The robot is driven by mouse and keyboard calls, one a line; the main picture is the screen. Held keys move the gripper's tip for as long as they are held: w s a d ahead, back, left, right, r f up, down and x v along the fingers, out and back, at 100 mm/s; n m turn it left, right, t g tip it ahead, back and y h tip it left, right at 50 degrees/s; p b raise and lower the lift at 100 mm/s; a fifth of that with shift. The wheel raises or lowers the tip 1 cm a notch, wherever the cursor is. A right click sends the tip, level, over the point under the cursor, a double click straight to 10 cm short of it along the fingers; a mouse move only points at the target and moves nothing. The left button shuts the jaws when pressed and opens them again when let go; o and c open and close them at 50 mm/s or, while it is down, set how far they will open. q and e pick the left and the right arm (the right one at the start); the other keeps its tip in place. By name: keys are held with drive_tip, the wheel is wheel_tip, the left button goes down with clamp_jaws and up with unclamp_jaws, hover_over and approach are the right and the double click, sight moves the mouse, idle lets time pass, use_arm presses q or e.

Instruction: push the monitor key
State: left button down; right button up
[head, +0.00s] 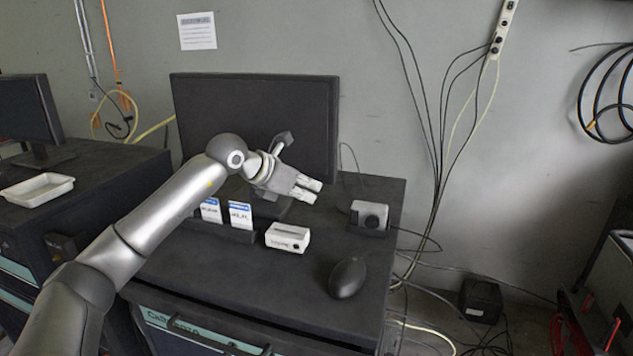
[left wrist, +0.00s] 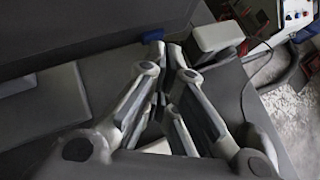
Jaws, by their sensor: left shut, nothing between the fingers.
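The monitor (head: 255,105) is a dark, wide screen standing at the back of the black cabinet top. No separate key can be made out on it in the head view. In the left wrist view the monitor's dark panel (left wrist: 80,25) fills the upper left. A small blue patch (left wrist: 152,36) shows at its edge, close to my fingertips; I cannot tell whether it is the key. My left gripper (head: 311,191) is shut and empty in front of the monitor's lower right part, its fingers pointing right. It also shows in the left wrist view (left wrist: 172,52). Contact is unclear.
On the cabinet top (head: 200,265) stand blue-and-white cards (head: 240,214) in a dark holder, a white box (head: 288,237), a grey box (head: 368,215) and a dark rounded object (head: 347,277). Cables hang at the right. A white tray (head: 38,190) sits on the left cabinet.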

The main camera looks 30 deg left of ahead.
use_arm(q)
drive_tip(key=shift+w, duration=0.1)
idle(0.3)
drive_tip(key=shift+s+d+b, duration=0.1)
drive_tip(key=shift+s+b, duration=0.3)
drive_tip(key=shift+s, duration=0.2)
drive_tip(key=s+b, duration=0.2)
drive_tip(key=s+d+b, duration=0.1)
drive_tip(key=s, duration=0.1)
drive_tip(key=shift+s+f+b, duration=0.2)
drive_tip(key=shift+b, duration=0.2)
drive_tip(key=shift+s+d+r+b, duration=0.1)
drive_tip(key=shift+s+b, duration=0.1)
drive_tip(key=shift+s, duration=0.15)
drive_tip(key=shift+s+d+r+b, duration=0.1)
drive_tip(key=shift+s+b, duration=0.1)
drive_tip(key=shift+s, duration=0.15)
